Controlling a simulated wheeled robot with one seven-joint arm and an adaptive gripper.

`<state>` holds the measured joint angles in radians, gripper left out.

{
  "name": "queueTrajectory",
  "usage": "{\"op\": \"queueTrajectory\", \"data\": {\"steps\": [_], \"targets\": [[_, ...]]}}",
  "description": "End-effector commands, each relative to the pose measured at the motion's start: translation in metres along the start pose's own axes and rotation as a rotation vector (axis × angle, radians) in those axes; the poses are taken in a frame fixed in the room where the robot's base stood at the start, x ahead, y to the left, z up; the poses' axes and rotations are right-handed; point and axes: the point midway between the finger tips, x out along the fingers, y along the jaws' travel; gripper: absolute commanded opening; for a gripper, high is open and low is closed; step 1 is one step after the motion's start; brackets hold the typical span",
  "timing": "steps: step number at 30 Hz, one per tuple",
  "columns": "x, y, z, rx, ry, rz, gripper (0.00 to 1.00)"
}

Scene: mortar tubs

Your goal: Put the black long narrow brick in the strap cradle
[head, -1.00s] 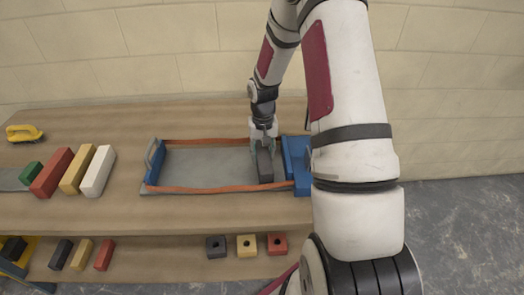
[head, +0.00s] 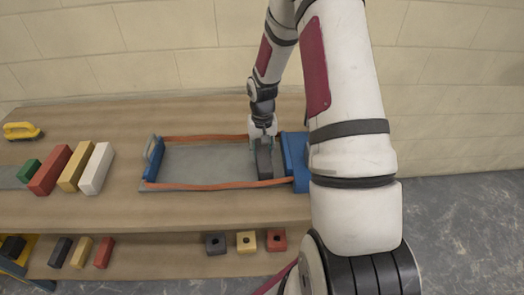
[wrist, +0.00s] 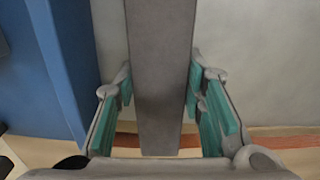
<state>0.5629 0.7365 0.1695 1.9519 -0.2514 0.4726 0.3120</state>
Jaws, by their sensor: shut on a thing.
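The black long narrow brick (head: 264,163) is in my gripper (head: 263,148), at the right end of the strap cradle (head: 205,161). In the wrist view the brick (wrist: 161,70) runs lengthwise between the green finger pads of my gripper (wrist: 160,105). The cradle has a grey bed, orange straps along its long sides and blue ends. The brick lies over the grey bed, close to the right blue end (head: 296,158), with a gap between them in the wrist view. I cannot tell whether its underside touches the bed.
On the left of the bench stand a green brick (head: 27,172), a red one (head: 50,170), a yellow one (head: 77,167) and a white one (head: 96,168). A yellow float (head: 22,131) lies behind them. Several small blocks sit on the lower shelf (head: 160,255). The cradle's left part is empty.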

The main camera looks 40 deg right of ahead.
Motion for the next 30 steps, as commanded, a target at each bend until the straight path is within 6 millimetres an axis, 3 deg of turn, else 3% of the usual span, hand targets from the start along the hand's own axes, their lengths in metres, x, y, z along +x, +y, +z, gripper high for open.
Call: {"op": "queueTrajectory", "data": {"steps": [2, 3, 5, 17, 22, 30], "targets": [[0.001, 0.000, -0.001, 0.000, 0.002, 0.000, 0.00], [0.000, 0.000, -0.001, 0.000, 0.002, 0.000, 0.45], [0.000, 0.000, -0.001, 0.000, 0.002, 0.000, 0.59], [-0.003, 0.000, 0.000, 0.000, -0.001, 0.000, 0.60], [-0.027, 0.000, 0.000, 0.001, 0.003, 0.000, 0.60], [-0.083, 0.000, -0.001, 0.000, 0.005, 0.000, 0.60]]}}
